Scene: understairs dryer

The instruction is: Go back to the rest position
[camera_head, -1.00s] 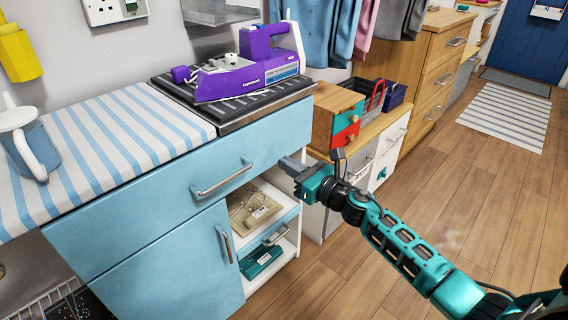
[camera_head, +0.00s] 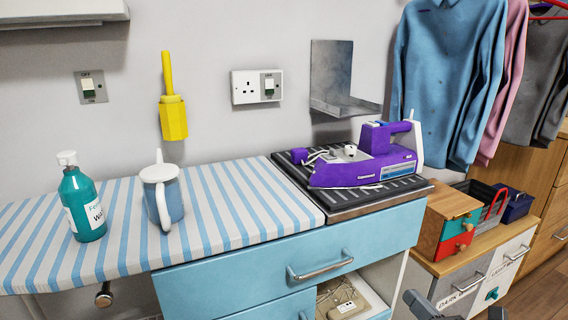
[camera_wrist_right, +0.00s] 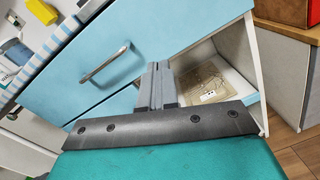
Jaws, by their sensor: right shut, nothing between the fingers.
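My right gripper (camera_head: 420,303) shows at the bottom edge of the head view, in front of the blue cabinet and low beside its open shelf. In the right wrist view my right gripper (camera_wrist_right: 157,82) has its two grey fingers together with nothing between them. It points at the blue drawer front (camera_wrist_right: 110,70) and the shelf opening, and holds neither. My left gripper is in no view.
The blue cabinet's handle (camera_head: 320,265) sticks out of its drawer. On top stand a purple iron (camera_head: 365,165), a blue jug (camera_head: 163,195) and a green bottle (camera_head: 82,205). A small wooden drawer box (camera_head: 448,222) stands right. Some floor (camera_head: 540,296) is clear.

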